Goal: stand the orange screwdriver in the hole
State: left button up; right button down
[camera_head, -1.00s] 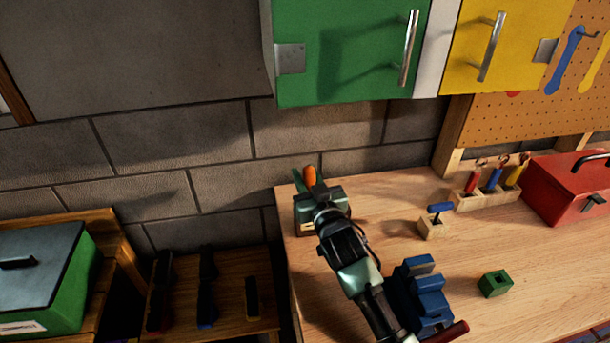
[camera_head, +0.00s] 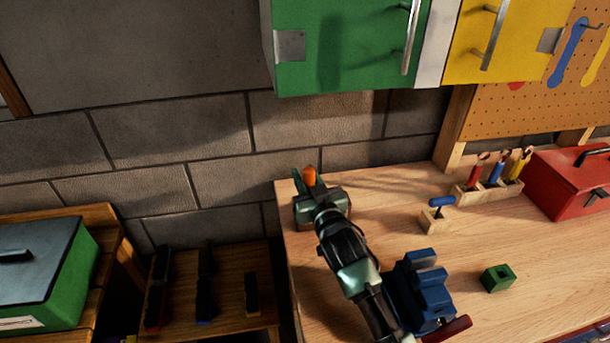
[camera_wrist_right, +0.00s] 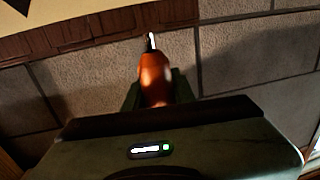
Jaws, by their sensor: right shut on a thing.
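The orange screwdriver (camera_head: 310,176) is held in my right gripper (camera_head: 306,187) over the left back corner of the workbench. In the right wrist view its orange handle (camera_wrist_right: 155,78) sits between the two dark fingers, and its thin metal shaft points up and away in that picture. In the head view only the orange part shows and the shaft is hidden. A small green block (camera_head: 498,278) with a dark square opening in its top stands on the bench to the right, well apart from the gripper. My left gripper is out of view.
A blue vise (camera_head: 422,290) stands beside my right arm. A small wooden block (camera_head: 433,221) holds a blue-handled tool. A wooden rack (camera_head: 490,193) with several tools and a red toolbox (camera_head: 570,185) are at the back right. A green cabinet (camera_head: 345,50) hangs above.

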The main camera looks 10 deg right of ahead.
jog(key=shift+f+b, duration=0.4)
jog(key=shift+f, duration=0.3)
jog(key=c, duration=1.1)
grip_release()
jog(key=shift+f, duration=0.1)
jog(key=s, duration=0.2)
jog(key=s+b, duration=0.1)
jog(key=s, duration=0.2)
jog(key=s+d, duration=0.1)
jog(key=s, duration=0.1)
jog(key=shift+s, duration=0.4)
